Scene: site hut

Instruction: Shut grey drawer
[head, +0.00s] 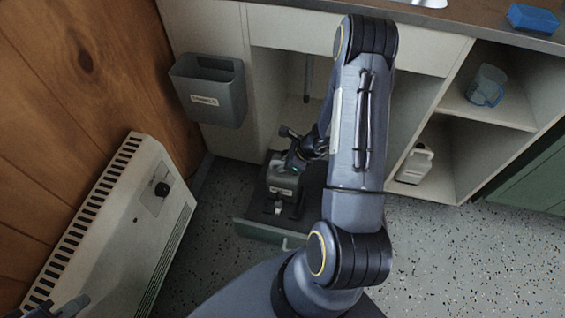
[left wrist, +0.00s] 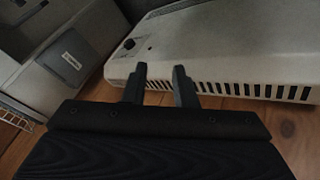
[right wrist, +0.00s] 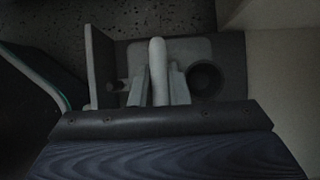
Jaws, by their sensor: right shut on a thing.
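The grey drawer (head: 262,232) stands pulled out at floor level below the cabinet, its front facing me. In the right wrist view, the gripper (right wrist: 158,92) is shut on a pale bar (right wrist: 157,60) with a rounded end. A grey slab and a dark round part (right wrist: 205,79) lie beside the bar; I cannot tell what they belong to. An upright panel (right wrist: 101,58) stands left of them. My left gripper (left wrist: 159,82) is open and empty, away from the drawer, near the heater.
A white heater (head: 120,225) stands at left. A grey bin (head: 210,92) hangs on the cabinet side. A mug (head: 487,85) and a white canister (head: 415,164) stand on the right shelves. A blue block (head: 533,18) lies on the counter. The speckled floor at right is clear.

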